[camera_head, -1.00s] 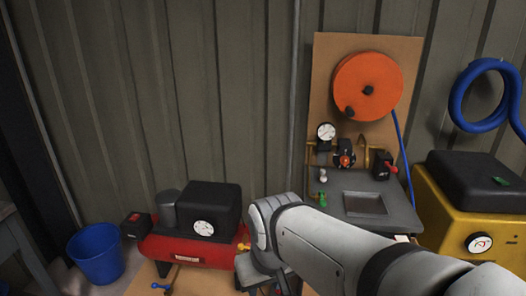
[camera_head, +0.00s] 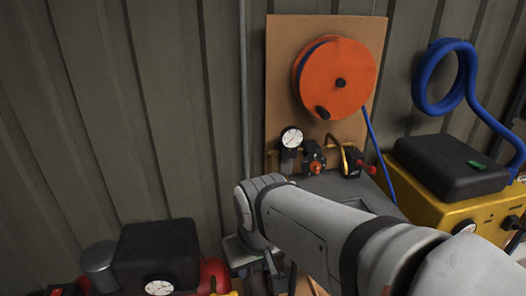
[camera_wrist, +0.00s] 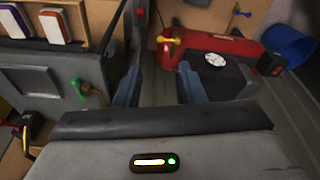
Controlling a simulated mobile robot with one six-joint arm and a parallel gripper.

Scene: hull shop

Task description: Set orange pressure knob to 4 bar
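The orange pressure knob (camera_head: 315,167) sits on a dark regulator body low on the brown board. A round white-faced gauge (camera_head: 292,137) stands just left of and above it; its reading is too small to tell. My gripper (camera_wrist: 160,88) is open, with two blue-grey fingers apart and nothing between them. In the head view its fingers (camera_head: 262,270) show below the wrist, lower and left of the knob, and are clearly apart from it. The knob is not seen in the wrist view.
An orange hose reel (camera_head: 337,77) hangs above the knob. A red-handled valve (camera_head: 361,164) is to its right. A grey bench (camera_head: 335,186) lies below, partly hidden by my arm. A red compressor (camera_wrist: 245,50) and yellow machine (camera_head: 450,208) flank it.

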